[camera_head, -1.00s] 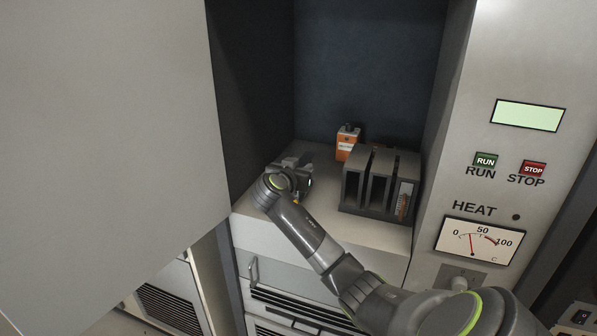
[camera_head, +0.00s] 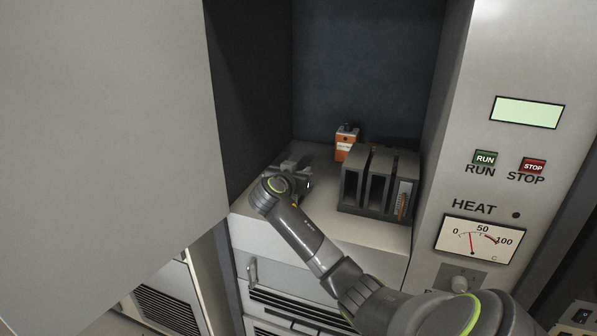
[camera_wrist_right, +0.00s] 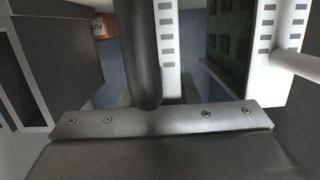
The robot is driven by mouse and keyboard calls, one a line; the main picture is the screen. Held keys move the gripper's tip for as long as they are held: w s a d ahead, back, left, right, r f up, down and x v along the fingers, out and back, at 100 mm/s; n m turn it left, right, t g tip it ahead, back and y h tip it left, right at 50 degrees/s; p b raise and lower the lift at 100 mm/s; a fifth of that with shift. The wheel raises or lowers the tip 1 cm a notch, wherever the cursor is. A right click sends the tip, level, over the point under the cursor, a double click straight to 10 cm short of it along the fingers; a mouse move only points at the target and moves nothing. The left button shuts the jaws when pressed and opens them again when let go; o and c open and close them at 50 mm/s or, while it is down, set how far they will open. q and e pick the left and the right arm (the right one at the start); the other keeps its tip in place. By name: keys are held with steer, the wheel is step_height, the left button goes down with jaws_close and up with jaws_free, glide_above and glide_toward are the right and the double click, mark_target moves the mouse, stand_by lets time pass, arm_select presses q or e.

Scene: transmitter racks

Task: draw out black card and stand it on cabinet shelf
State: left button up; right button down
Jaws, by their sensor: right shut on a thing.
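My right gripper (camera_head: 292,180) is at the left front of the cabinet shelf (camera_head: 318,222). It is shut on the black card, which shows only as a small dark shape (camera_head: 304,184) beside the wrist in the head view; my wrist hides much of it. In the right wrist view a black rounded bar (camera_wrist_right: 143,55) stands in front of a pale slotted strip (camera_wrist_right: 168,45), with a green board (camera_wrist_right: 231,35) to the right. Whether the card touches the shelf cannot be told. My left gripper is not in view.
A dark grey rack (camera_head: 379,183) stands on the shelf to the right, with open slots and a card (camera_head: 403,197) in its right slot. An orange box (camera_head: 345,147) stands behind. A large grey panel (camera_head: 105,120) fills the left. Some shelf between gripper and rack is clear.

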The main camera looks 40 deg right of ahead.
steer(key=shift+f, duration=0.2)
steer(key=c, duration=1)
jaws_free()
steer(key=shift+c, duration=0.2)
